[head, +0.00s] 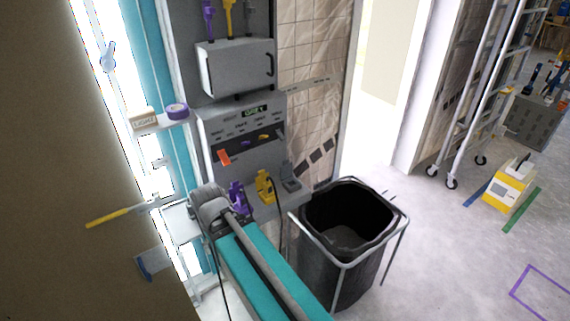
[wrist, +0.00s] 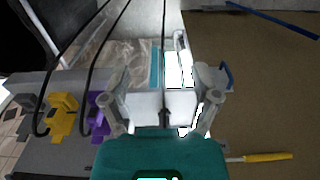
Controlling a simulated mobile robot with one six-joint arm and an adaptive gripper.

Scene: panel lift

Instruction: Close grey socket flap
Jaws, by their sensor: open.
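The grey socket (head: 291,184) is the rightmost of three sockets on the ledge at the foot of the grey panel. Its flap (head: 287,170) looks raised at the back. In the head view my arm hides the fingers.
The yellow socket (head: 265,187) and purple socket (head: 236,198) stand left of the grey one. Black cables hang near the sockets. A black bin (head: 340,262) in a metal frame stands in front, to the right. A grey cabinet door (head: 237,68) is above.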

